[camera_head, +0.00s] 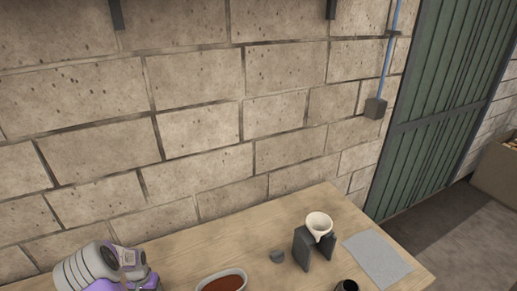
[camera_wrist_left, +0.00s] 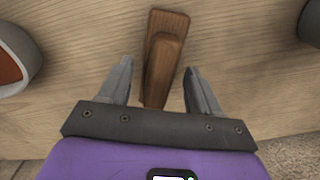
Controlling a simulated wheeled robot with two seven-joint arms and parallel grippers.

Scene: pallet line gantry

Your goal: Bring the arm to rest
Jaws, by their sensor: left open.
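My left arm (camera_head: 105,268), grey and purple, shows at the lower left of the head view; its fingertips are out of that view. In the left wrist view my left gripper (camera_wrist_left: 158,65) is open, with its two grey fingers apart. A brown wooden object (camera_wrist_left: 168,25) lies on the table, in line with the gap between the fingers. I cannot tell whether the fingers touch it. My right gripper is in neither view.
A block wall (camera_head: 200,110) stands behind.

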